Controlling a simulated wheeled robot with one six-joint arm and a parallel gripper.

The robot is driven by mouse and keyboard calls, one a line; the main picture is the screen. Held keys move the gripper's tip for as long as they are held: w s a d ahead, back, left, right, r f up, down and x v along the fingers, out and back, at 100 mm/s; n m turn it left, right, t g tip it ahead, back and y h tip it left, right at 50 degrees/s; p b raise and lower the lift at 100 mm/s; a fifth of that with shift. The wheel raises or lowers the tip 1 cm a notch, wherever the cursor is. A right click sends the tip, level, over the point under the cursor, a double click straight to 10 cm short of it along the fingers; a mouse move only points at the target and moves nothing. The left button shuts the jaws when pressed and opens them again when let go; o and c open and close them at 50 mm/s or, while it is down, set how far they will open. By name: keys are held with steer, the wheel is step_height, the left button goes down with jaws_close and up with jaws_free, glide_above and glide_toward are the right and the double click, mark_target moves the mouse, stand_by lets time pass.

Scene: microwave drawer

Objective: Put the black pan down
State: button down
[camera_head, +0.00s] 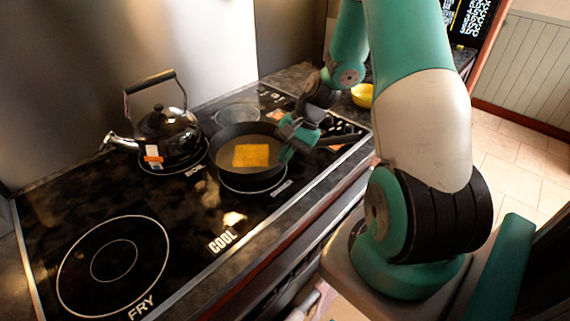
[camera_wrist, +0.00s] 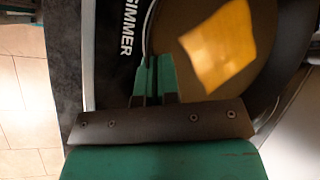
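The black pan (camera_head: 240,179) is at the stove's right part, over the white burner ring by the SIMMER label. A flat orange-yellow square (camera_head: 251,155) lies inside it, and its dark handle points right. My gripper (camera_head: 286,153) is at the pan's right side, fingers pointing down by the rim near the handle. In the wrist view the fingers (camera_wrist: 157,76) are close together at the pan's edge (camera_wrist: 187,70) and appear shut on it. The exact contact is hard to see. The ring shows below the pan's near side; I cannot tell whether the pan touches the stove.
A shiny kettle (camera_head: 170,137) stands on the burner left of the pan. A yellow bowl (camera_head: 362,95) sits behind, on the counter to the right.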

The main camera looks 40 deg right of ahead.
steer(key=shift+f, duration=1.7)
steer(key=c, duration=1.8)
jaws_free()
steer(key=shift+f, duration=0.15)
steer(key=o, duration=0.4)
steer(key=shift+o, duration=0.2)
